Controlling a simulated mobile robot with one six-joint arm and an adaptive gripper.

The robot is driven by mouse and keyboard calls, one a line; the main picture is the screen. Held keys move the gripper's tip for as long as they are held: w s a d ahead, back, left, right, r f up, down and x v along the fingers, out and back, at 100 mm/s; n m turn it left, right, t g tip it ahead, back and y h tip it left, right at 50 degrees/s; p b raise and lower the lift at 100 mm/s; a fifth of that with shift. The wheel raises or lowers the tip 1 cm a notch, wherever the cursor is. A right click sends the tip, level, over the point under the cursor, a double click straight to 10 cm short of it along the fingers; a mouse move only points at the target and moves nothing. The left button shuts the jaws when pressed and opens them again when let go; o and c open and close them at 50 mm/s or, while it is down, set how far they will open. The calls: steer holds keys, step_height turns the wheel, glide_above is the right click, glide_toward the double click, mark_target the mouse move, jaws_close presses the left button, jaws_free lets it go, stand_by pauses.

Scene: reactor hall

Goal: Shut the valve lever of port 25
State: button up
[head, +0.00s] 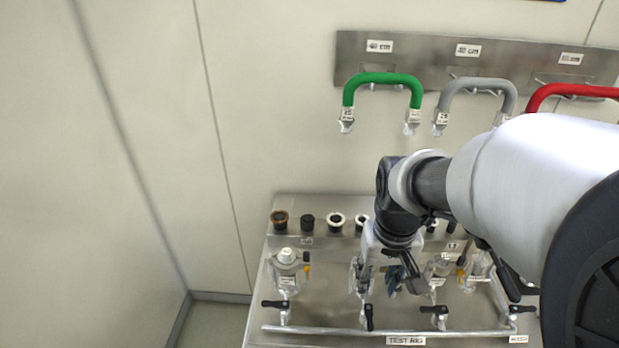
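A steel test rig has several black valve levers along its front pipe. The far left lever (273,304) lies sideways. The second lever (369,316) points toward the front, across the pipe. The third lever (433,309) and the far right lever (521,309) lie sideways. The port numbers are too small to read, so I cannot tell which lever belongs to port 25. My gripper (398,284) hangs over the rig, above and behind the second and third levers, apparently touching neither. My wrist partly hides its fingers, and their opening is unclear.
Glass vessels with fittings, such as the left one (287,272), stand behind the levers. Capped ports (307,221) line the back. Green (383,79), grey (477,86) and red (572,90) hoses hang on a wall plate (432,62). Floor shows at lower left.

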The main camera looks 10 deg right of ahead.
mark_target(370, 323)
steer(key=shift+m+g, duration=0.4)
steer(key=shift+g, duration=0.1)
steer(key=d+f+b, duration=0.1)
steer(key=f, duration=0.6)
steer(key=w+f+b, duration=0.1)
steer(key=f, duration=0.5)
steer(key=w+d+f+b, duration=0.1)
steer(key=f, duration=0.6)
steer(key=shift+w+d+f, duration=0.2)
steer(key=shift+d+f, duration=0.1)
jaws_close()
